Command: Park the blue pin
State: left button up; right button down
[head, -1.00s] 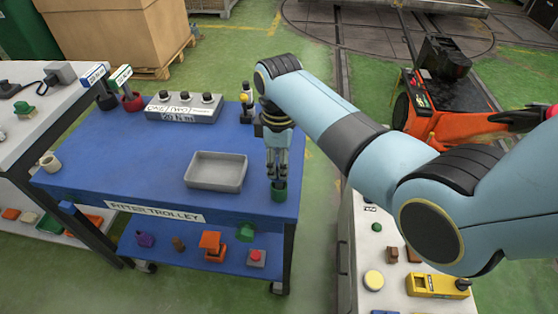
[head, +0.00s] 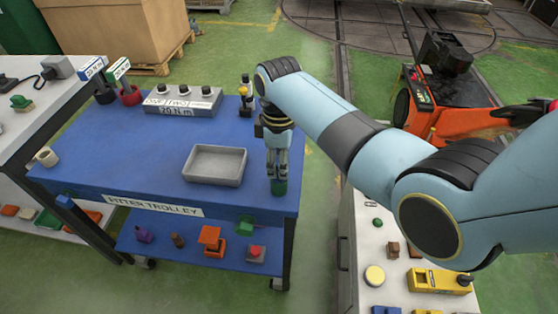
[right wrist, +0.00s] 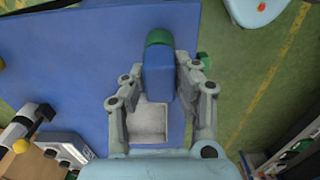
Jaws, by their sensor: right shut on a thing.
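My right gripper (head: 277,172) is over the front right corner of the blue trolley top (head: 130,150), pointing down. In the right wrist view its fingers (right wrist: 160,72) stand on both sides of a blue block-like body, the blue pin (right wrist: 158,82), and are shut on it. The pin's far end meets a round green holder (right wrist: 159,38). In the head view the fingers hide the pin. My left gripper is not in view.
A grey tray (head: 190,179) lies left of the gripper. A red cup (head: 131,95) is at the back left. A white bench (head: 349,235) is at the right.

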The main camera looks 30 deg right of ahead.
jog(key=shift+f, duration=0.15)
jog(key=c, duration=0.9)
grip_release()
notch_tip(320, 180, up, 12)
